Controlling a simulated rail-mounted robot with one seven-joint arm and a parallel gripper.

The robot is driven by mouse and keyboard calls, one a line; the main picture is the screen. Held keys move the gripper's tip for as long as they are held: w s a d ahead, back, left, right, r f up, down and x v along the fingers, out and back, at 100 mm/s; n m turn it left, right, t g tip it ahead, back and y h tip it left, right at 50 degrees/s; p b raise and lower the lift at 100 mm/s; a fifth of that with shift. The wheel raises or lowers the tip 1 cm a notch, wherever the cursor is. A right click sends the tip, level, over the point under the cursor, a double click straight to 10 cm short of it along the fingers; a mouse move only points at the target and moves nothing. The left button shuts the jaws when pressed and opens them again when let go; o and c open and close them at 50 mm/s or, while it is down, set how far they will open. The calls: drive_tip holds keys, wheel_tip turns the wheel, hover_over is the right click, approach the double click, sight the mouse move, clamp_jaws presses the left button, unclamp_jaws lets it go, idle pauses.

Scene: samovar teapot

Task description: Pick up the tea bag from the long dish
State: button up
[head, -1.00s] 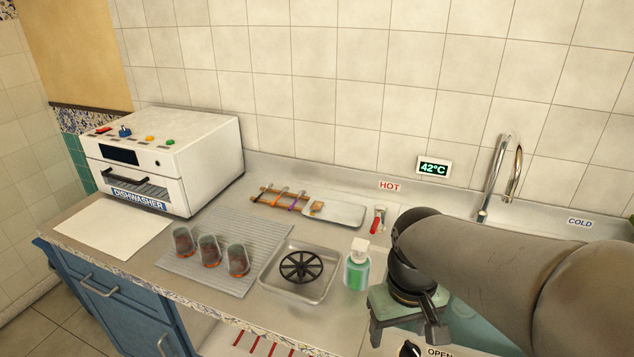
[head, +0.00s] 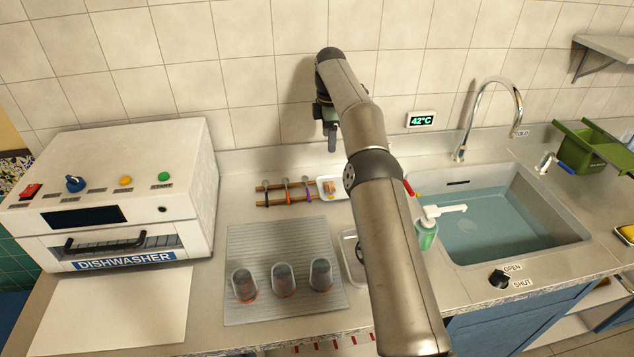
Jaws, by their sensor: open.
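The long dish (head: 341,194) is a pale, shallow tray at the back of the counter in the head view. My arm hides its right part. The tea bag (head: 329,187) is a small tan-orange item at the dish's left end. My gripper (head: 331,140) points down above and behind the dish in the picture, in front of the tiled wall. It is open, holds nothing, and is apart from the tea bag.
A rack with several coloured-handled tools (head: 286,193) lies left of the dish. Three upturned glasses (head: 282,280) stand on a ribbed mat (head: 262,240). A soap bottle (head: 427,232) and water-filled sink (head: 510,215) are right. The dishwasher (head: 130,190) stands left.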

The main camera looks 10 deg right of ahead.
drive_tip(key=b, duration=0.2)
hover_over(329, 184)
drive_tip(key=f, duration=1.2)
drive_tip(key=shift+s, duration=0.2)
drive_tip(key=shift+w+f+p, duration=0.2)
drive_tip(key=shift+f+p, duration=0.5)
drive_tip(key=shift+f, duration=2.2)
drive_tip(key=c, duration=1)
